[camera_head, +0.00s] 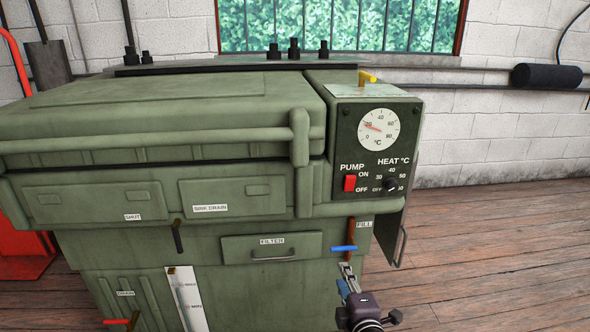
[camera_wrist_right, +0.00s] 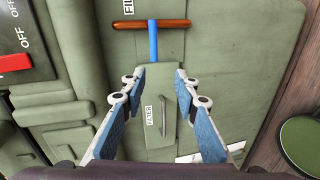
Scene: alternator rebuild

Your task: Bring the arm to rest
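My right gripper (camera_head: 347,270) is in front of the green machine's lower right front, just below the blue lever (camera_head: 344,248) by the FILL label. In the right wrist view my right gripper (camera_wrist_right: 160,80) has its two fingers spread apart with nothing between them. The blue lever (camera_wrist_right: 153,42) on its brown pipe (camera_wrist_right: 172,24) lies just beyond the fingertips there. I cannot tell if the gripper touches the lever. My left gripper is not in view.
The green machine (camera_head: 150,110) fills the left and middle. Its panel has a dial (camera_head: 378,128), a red pump switch (camera_head: 349,183) and a heat knob (camera_head: 390,185). The filter drawer (camera_head: 272,247) is beside the gripper. Wooden floor (camera_head: 480,250) at right is clear.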

